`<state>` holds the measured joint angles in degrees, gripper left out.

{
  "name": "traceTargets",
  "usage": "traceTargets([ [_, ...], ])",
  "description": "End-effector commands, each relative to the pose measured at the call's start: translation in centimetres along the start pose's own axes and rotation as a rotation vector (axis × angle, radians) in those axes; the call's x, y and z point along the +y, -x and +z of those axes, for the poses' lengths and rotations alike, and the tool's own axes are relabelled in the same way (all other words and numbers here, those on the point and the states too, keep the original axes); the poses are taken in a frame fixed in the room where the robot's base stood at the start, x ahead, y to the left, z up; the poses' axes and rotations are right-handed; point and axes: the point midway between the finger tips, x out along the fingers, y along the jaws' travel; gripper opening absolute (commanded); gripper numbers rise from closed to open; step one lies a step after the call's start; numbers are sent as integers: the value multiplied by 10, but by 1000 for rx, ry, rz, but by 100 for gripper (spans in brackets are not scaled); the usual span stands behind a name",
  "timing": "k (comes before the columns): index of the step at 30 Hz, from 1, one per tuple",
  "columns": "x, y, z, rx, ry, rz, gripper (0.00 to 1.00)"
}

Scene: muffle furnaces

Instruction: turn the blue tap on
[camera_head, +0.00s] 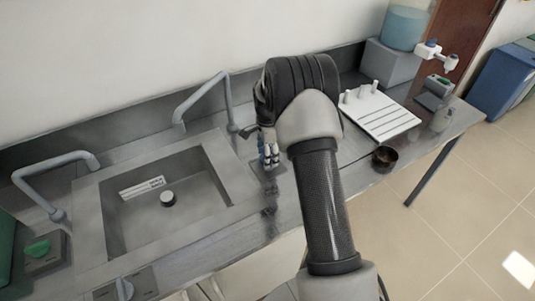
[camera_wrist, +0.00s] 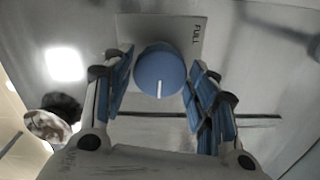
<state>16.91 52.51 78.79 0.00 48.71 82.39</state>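In the wrist view the blue tap (camera_wrist: 160,72) is a round blue knob with a white pointer line toward the bottom of the picture. It sits on a pale plate (camera_wrist: 190,28) lettered FULL. My gripper (camera_wrist: 161,60) is open, with a blue-padded finger on each side of the knob and visible gaps between fingers and knob. In the head view my gripper (camera_head: 268,156) points down at the counter just right of the sink, over a small plate (camera_head: 258,168). The gripper hides the blue knob there.
The sink (camera_head: 168,225) has a grey faucet (camera_head: 200,98) behind it. A green tap (camera_head: 38,248) and a grey tap (camera_head: 124,288) are at left and front. A dark bowl (camera_head: 384,158) and a white pegged board (camera_head: 380,115) stand to the right.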

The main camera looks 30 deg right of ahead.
Motion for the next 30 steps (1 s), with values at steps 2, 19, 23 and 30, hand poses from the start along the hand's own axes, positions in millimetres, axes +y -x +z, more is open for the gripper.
traceTargets([
  [2,0,0,0,0,0,0,45],
  [19,0,1,0,0,28,0,23],
  [23,0,1,0,0,83,0,23],
  [30,0,1,0,0,252,1,23],
])
